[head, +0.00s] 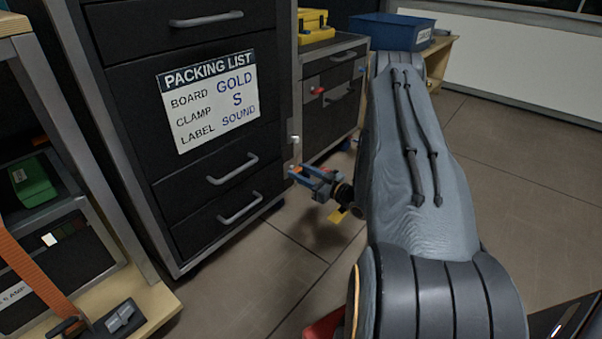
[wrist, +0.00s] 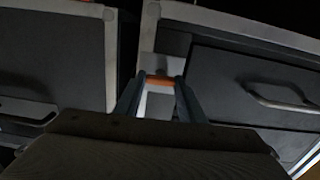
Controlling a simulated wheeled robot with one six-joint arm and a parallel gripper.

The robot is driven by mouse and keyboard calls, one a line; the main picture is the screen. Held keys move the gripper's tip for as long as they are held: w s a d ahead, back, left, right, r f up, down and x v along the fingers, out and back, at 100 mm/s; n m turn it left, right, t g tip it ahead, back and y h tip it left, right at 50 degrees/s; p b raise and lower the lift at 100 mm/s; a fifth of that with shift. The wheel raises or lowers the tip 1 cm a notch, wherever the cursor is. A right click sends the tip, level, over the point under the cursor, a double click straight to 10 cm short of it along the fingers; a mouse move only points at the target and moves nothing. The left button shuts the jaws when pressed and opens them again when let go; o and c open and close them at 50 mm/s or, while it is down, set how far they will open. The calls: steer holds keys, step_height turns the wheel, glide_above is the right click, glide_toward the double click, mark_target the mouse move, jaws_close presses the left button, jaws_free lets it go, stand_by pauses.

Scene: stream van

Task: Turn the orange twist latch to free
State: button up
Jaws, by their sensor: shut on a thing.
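The orange twist latch (wrist: 160,81) shows in the wrist view as a short orange bar lying crosswise between my fingertips. My gripper (wrist: 160,90) is shut on it, with a finger at each end. In the head view my gripper (head: 302,174) reaches left to the frame edge of the black drawer cabinet (head: 130,100). A small orange bit of the latch (head: 296,169) shows there at the fingertips. The latch's base is mostly hidden by the fingers.
A white knob (head: 294,139) sits on the frame above my gripper. A second cabinet with a red knob (head: 317,90) stands behind, with a yellow case (head: 315,27) on top. A blue bin (head: 390,32) is at the back.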

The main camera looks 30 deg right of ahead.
steer(key=n+p, duration=0.3)
steer(key=p, duration=0.1)
steer(key=shift+s+a+r+n, duration=0.1)
steer(key=shift+n, duration=0.3)
steer(key=n+p, duration=0.4)
steer(key=shift+n, duration=0.3)
steer(key=n+p, duration=0.4)
steer(key=n, duration=0.1)
steer(key=shift+f+n+p, duration=0.2)
steer(key=shift+n+p, duration=0.95)
steer(key=shift+n, duration=0.95)
steer(key=o, duration=1)
steer(key=shift+o, duration=0.2)
